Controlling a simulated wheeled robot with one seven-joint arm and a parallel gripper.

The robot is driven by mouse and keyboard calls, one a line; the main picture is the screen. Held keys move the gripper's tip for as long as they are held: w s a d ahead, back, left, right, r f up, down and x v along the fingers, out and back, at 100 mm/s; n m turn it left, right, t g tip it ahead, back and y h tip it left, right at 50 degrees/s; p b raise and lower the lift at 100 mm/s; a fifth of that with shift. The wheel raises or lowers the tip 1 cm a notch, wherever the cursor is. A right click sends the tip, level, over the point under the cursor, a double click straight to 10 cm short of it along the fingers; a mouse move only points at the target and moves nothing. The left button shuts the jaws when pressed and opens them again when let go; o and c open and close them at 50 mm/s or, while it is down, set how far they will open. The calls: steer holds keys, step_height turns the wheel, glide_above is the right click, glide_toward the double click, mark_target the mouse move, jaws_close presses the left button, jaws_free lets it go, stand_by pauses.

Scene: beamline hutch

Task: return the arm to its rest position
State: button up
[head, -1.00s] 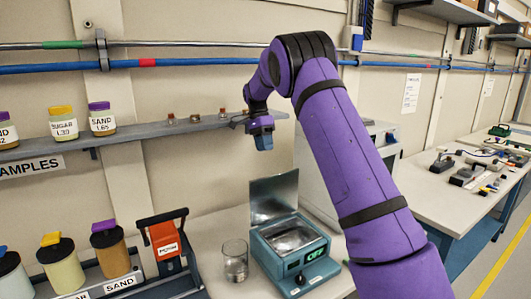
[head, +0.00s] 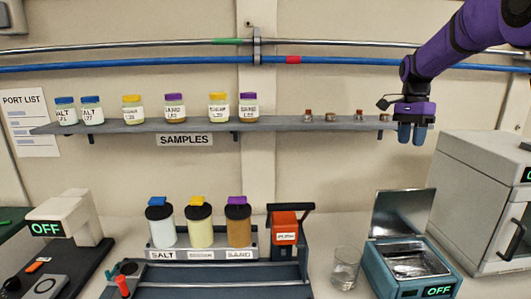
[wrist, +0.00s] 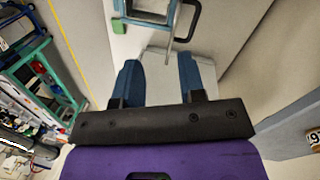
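My purple arm reaches in from the upper right of the head view. My gripper (head: 411,133) hangs fingers down at the right end of the sample shelf, in front of the wall and above the bench. Its two blue fingers also show in the wrist view (wrist: 158,85), apart from each other with nothing between them. The gripper is open and empty. It touches nothing that I can make out.
Below the gripper stands a teal device (head: 408,268) with a raised lid, beside a glass beaker (head: 345,267) and a grey cabinet (head: 483,190). The shelf (head: 280,123) holds labelled jars and small vials. Canisters stand in a rack (head: 222,270) on the bench.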

steer(key=s+a+r+n+t, duration=0.2)
steer(key=s+a+n, duration=0.1)
steer(key=s, duration=0.6)
steer(key=s+a+r+n+t, duration=0.15)
steer(key=s+n, duration=0.25)
steer(key=s, duration=0.5)
steer(key=s+a+r+n+t, duration=0.2)
steer(key=s+a+n, duration=0.1)
steer(key=s, duration=0.7)
steer(key=s+a+f+n+t, duration=0.2)
steer(key=s+f+n, duration=0.2)
steer(key=s, duration=0.5)
steer(key=shift+a+f, duration=0.15)
steer(key=shift+f, duration=0.2)
